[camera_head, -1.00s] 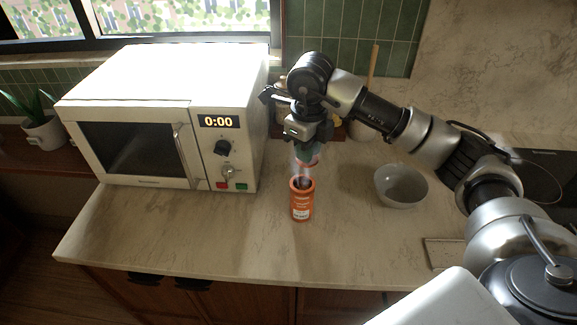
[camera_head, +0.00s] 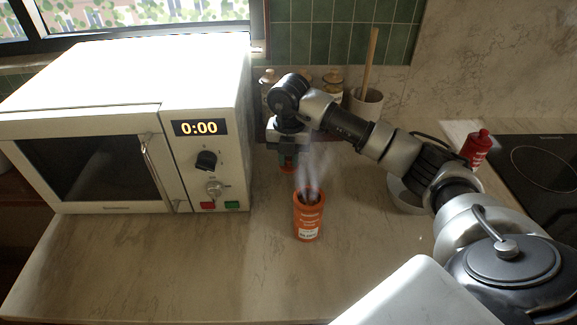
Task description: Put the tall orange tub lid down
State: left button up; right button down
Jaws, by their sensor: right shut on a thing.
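The tall orange tub (camera_head: 308,222) stands upright and open on the counter, with pale steam or vapour rising from its mouth. My right gripper (camera_head: 288,160) is behind the tub and slightly left of it, pointing down. It is shut on the orange tub lid (camera_head: 287,170), of which only a small orange part shows; the gripper and the vapour hide the rest. I cannot tell whether the lid touches the counter. My left gripper is not in view.
A white microwave (camera_head: 205,90) stands at the left. Jars (camera_head: 331,84) and a crock (camera_head: 366,104) with a wooden stick stand at the back. A grey bowl (camera_head: 403,197) is partly behind my right arm. A red bottle (camera_head: 476,148) stands beside the hob (camera_head: 545,165). The front counter is clear.

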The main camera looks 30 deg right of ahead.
aim_at(289, 158)
jog(key=shift+f, duration=1.85)
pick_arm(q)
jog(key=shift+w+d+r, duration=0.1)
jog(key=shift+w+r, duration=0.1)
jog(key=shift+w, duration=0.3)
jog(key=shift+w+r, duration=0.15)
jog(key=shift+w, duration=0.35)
pick_arm(e)
jog(key=shift+f, duration=0.1)
jog(key=c, duration=1.5)
grip_release()
jog(key=shift+f, duration=0.1)
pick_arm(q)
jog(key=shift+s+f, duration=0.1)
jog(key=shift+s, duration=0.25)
pick_arm(e)
jog(key=o, duration=0.4)
jog(key=shift+o, duration=0.2)
jog(key=shift+r+p, duration=0.35)
notch_tip(289, 158, up, 12)
jog(key=shift+f+b, duration=0.15)
jog(key=shift+b, duration=1)
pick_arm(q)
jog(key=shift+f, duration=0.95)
